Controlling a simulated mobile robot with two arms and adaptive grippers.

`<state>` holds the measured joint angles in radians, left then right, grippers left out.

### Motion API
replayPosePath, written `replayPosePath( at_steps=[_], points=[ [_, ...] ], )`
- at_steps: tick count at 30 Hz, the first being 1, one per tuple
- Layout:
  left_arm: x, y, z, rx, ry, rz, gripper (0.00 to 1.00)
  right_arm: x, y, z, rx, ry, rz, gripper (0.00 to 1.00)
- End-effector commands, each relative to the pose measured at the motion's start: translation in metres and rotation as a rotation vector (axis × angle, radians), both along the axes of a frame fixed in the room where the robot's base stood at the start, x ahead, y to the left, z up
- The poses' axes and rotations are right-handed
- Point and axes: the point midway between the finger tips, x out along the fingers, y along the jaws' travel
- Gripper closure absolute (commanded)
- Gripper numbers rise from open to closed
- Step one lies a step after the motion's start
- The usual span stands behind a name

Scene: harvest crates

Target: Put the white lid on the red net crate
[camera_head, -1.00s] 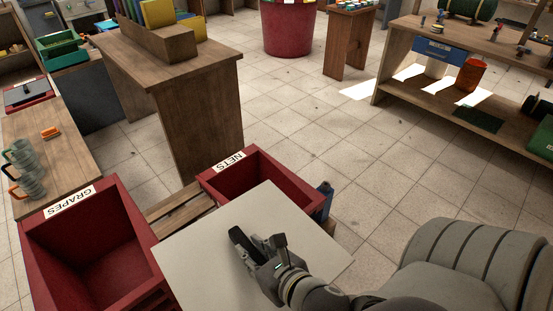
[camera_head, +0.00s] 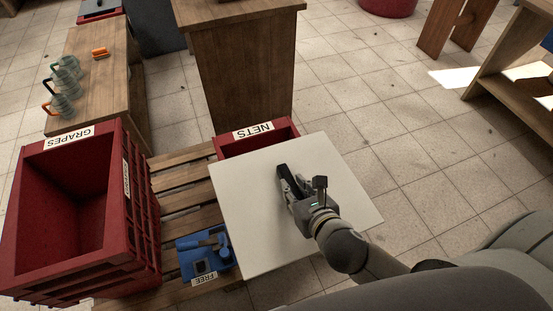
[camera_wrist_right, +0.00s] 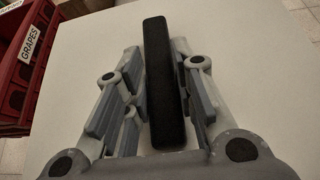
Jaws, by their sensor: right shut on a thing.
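The white lid (camera_head: 245,205) is a flat square board with a black bar handle (camera_head: 284,180) in its middle. My right gripper (camera_head: 290,184) is shut on the handle; the right wrist view shows the handle (camera_wrist_right: 163,85) between the two fingers. The red net crate (camera_head: 228,147), labelled NETS, lies under the far part of the lid. Only its far rim, label and a strip of its inside show; the rest is hidden. The lid overhangs toward me and to the right. I cannot tell whether it touches the rim. My left gripper is out of view.
A red GRAPES crate (camera_head: 122,200) stands to the left on a wooden pallet (camera_head: 185,185). A blue object (camera_head: 205,252) lies near a FREE label (camera_head: 204,280). A wooden bench (camera_head: 240,60) stands behind the net crate. Tiled floor to the right is clear.

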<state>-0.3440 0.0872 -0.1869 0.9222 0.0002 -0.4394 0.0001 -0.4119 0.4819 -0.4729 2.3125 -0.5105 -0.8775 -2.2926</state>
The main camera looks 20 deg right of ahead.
Motion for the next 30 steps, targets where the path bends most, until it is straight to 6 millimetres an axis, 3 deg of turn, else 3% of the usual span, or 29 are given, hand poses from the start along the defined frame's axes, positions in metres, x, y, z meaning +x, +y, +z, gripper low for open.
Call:
replayPosePath(
  at_steps=[1, 3, 15, 24, 30],
  points=[
    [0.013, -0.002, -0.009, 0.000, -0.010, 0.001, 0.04, 0.013, 0.003, -0.023, 0.002, -0.006, 0.008, 1.00],
    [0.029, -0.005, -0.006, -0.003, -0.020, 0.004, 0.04, 0.027, 0.007, -0.045, 0.004, -0.004, 0.019, 1.00],
    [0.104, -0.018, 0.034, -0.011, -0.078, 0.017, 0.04, 0.120, 0.013, -0.148, 0.002, 0.003, 0.046, 1.00],
    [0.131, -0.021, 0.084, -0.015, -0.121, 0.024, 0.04, 0.196, 0.000, -0.203, -0.009, -0.001, 0.031, 1.00],
    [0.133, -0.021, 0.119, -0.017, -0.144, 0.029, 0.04, 0.240, -0.015, -0.223, -0.014, -0.007, 0.008, 1.00]
  ],
)
